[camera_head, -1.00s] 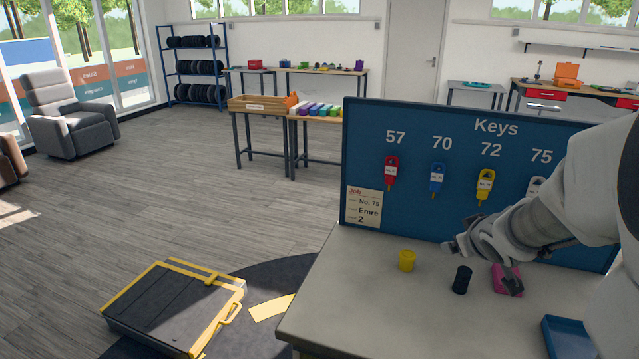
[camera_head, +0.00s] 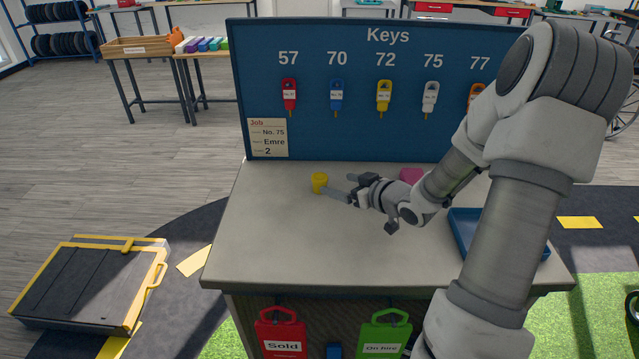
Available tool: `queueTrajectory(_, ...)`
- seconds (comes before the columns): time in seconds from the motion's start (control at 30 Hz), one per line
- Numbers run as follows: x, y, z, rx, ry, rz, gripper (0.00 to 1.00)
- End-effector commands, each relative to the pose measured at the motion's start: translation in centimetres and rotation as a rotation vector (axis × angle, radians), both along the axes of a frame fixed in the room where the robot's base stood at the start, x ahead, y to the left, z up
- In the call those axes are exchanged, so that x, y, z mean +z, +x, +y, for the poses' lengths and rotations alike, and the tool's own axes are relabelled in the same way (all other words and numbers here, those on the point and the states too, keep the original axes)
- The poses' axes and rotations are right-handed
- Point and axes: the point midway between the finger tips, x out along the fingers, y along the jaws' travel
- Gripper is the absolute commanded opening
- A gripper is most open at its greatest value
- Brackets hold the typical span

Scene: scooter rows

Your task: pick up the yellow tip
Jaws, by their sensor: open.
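The yellow tip (camera_head: 319,183) is a small yellow cylinder standing upright on the grey counter, below the key board's left part. My gripper (camera_head: 337,185) is just to its right, low over the counter, with its fingers pointing left toward it. The fingers are apart and nothing shows between them. The nearer fingertip appears close to the tip's lower right side; I cannot tell whether they touch.
A pink object (camera_head: 411,175) lies behind my wrist, partly hidden. A blue tray (camera_head: 461,237) sits at the counter's right. The blue key board (camera_head: 330,138) stands along the back edge. The counter's front left (camera_head: 260,240) is clear.

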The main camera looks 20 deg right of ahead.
Motion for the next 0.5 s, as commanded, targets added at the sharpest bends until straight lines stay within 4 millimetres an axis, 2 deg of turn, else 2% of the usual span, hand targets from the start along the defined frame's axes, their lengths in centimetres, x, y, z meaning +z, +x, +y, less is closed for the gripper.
queueTrajectory(0.03, -0.6, 1.0, 0.4, 0.004, 0.002, -0.001, 0.9)
queueTrajectory(0.2, -1.5, 3.4, 1.1, 0.002, 0.0, 0.0, 0.9)
queueTrajectory(0.4, -2.0, 4.5, 1.3, 0.0, -0.001, 0.0, 0.9)
queueTrajectory(0.5, -2.5, 5.6, 1.7, 0.003, 0.0, 0.0, 0.9)
